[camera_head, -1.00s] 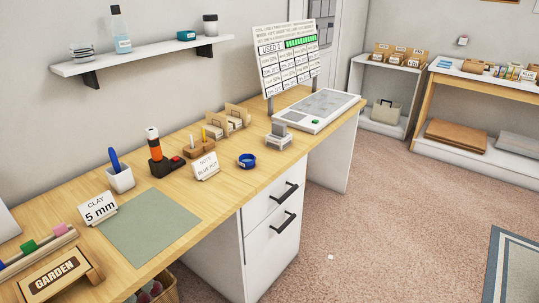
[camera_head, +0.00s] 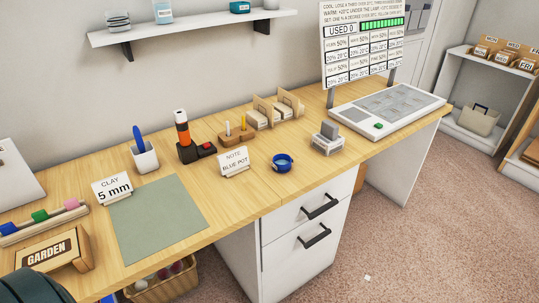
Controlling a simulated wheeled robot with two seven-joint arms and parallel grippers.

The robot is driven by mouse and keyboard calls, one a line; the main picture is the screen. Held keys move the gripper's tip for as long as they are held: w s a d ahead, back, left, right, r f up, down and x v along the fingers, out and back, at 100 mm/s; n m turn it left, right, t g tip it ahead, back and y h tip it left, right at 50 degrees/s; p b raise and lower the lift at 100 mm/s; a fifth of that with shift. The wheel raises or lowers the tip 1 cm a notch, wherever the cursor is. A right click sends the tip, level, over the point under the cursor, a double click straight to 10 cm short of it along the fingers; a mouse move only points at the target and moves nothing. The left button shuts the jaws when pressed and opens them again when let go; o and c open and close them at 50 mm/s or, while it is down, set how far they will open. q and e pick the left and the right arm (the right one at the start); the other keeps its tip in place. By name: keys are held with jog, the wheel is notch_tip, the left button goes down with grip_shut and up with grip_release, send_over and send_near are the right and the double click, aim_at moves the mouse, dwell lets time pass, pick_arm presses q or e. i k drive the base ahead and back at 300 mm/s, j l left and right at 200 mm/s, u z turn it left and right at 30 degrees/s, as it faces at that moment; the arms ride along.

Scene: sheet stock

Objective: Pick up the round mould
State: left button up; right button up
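A small round blue ring-like piece (camera_head: 282,162) sits on the wooden desk (camera_head: 245,193), near its front edge. It is the round thing most like a mould here; I cannot tell for sure that it is the round mould. A white card reading "NOTE BLUE POT" (camera_head: 234,161) stands to its left. A small grey and white stand (camera_head: 328,139) is to its right. A dark rounded part of my own body shows at the bottom left corner. Neither of my grippers is in view.
A green mat (camera_head: 157,219) lies front left, near a "CLAY 5 mm" card (camera_head: 112,189) and a "GARDEN" sign (camera_head: 53,252). An orange and black tool (camera_head: 184,139) stands behind. White drawers (camera_head: 310,235) are under the desk; carpet is open at right.

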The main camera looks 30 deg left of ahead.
aim_at(282, 163)
jog(key=i+l+u, duration=0.7)
jog(key=u, duration=0.2)
jog(key=i+l+u, duration=0.2)
jog(key=l+u, duration=0.25)
jog(key=l, duration=0.15)
jog(key=l+u, duration=0.1)
jog(key=l, duration=0.2)
jog(key=i+l+u, duration=0.1)
jog(key=l, duration=0.2)
